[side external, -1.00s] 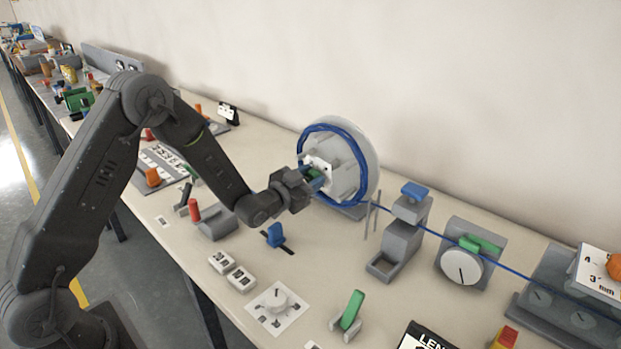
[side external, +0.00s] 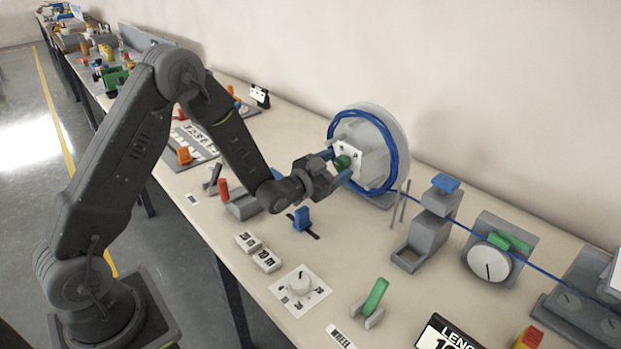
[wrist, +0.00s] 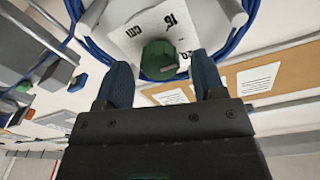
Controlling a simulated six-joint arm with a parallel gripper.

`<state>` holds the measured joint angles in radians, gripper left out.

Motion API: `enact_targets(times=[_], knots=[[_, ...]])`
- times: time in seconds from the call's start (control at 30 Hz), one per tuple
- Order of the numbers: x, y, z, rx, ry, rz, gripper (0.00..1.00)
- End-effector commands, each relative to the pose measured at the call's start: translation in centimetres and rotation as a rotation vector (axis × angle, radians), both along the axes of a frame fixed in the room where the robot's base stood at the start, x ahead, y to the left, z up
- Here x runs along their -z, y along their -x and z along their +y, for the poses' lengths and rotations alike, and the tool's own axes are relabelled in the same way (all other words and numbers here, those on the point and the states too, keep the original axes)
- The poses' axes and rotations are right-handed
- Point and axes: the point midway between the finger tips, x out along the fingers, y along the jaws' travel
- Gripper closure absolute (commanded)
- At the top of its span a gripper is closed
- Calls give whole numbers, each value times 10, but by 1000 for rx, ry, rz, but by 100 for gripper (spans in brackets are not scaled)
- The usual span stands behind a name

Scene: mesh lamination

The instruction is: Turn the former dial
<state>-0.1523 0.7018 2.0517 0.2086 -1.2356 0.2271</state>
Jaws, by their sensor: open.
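The dial is a green knob (side external: 343,161) on a white plate (side external: 362,158) at the centre of a round grey reel (side external: 401,135) wound with blue cable. In the wrist view the green knob (wrist: 160,58) sits in front of the plate (wrist: 150,22), which reads "16" and "cm". My gripper (side external: 338,168) is open, its two blue fingers pointing at the knob. In the wrist view the fingers (wrist: 163,82) stand to the left and right of the knob's lower part, with a gap on each side. Whether the tips reach beside the knob is unclear.
The blue cable (side external: 462,229) runs right from the reel past a grey stand with a blue top (side external: 437,205) and a white gauge (side external: 489,264). A blue slider (side external: 302,217), a white rotary knob (side external: 300,283) and a green lever (side external: 376,296) stand in front.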

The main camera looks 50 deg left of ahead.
Motion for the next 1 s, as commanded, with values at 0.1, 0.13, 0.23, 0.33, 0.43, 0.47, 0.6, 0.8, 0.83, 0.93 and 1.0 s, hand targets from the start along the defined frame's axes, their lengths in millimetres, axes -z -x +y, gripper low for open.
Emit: enact_targets(times=[0.1,0.13,0.23,0.33,0.43,0.47,0.6,0.8,0.83,0.93,1.0], knots=[[1,25,2,-2,1,4,37],[1,32,2,-3,1,3,37],[3,56,3,-2,1,3,37],[4,77,4,-3,0,3,37],[4,95,5,-2,1,2,37],[5,99,5,-1,1,3,37],[5,114,6,-2,1,2,37],[5,120,5,0,0,0,37],[5,120,5,0,0,0,37],[5,120,5,0,0,0,37],[5,119,5,0,-1,0,37]])
